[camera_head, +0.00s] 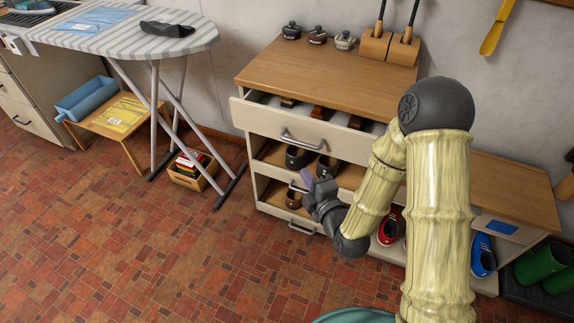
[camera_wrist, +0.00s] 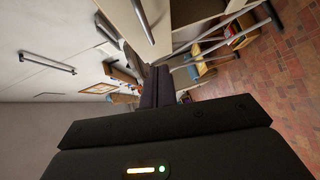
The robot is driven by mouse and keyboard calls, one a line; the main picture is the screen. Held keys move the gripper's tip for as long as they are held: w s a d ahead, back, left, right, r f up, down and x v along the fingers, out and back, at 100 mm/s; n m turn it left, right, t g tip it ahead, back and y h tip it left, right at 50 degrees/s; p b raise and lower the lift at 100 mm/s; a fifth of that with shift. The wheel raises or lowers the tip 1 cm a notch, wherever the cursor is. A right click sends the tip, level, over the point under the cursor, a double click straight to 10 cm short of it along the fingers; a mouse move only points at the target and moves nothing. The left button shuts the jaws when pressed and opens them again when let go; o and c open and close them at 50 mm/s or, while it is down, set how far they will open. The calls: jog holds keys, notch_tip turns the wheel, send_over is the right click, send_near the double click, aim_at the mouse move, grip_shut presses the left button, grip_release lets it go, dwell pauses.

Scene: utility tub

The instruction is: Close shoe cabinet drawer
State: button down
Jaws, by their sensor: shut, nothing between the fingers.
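The shoe cabinet (camera_head: 330,68) has a wooden top and cream fronts. Its top drawer (camera_head: 250,118) is pulled part way out, with dark and brown items showing inside. A metal bar handle (camera_head: 302,138) is on the drawer front. My gripper (camera_head: 306,179) is shut and empty, in front of the cabinet and lower in the picture than that handle. I cannot tell whether it touches anything. In the wrist view the dark fingers (camera_wrist: 156,88) are together, and a bar handle (camera_wrist: 143,20) shows near the top edge. My arm hides the drawer's right end.
Dark shoes (camera_head: 296,157) stand on the open shelf below the drawer. Red shoes (camera_head: 389,226) and a blue shoe (camera_head: 483,255) are at the right. An ironing board (camera_head: 140,32) and a small crate (camera_head: 193,172) stand left. The tiled floor in front is clear.

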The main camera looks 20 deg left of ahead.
jog(key=s+a+f+n+t+y+b, duration=0.2)
jog(key=s+f+b, duration=0.1)
jog(key=shift+n, duration=0.3)
jog(key=shift+w, duration=0.1)
jog(key=w+d+b+x, duration=0.1)
jog(key=w+d+x, duration=0.1)
jog(key=x, duration=1.1)
jog(key=shift+d+r, duration=0.15)
jog(key=shift+r, duration=0.1)
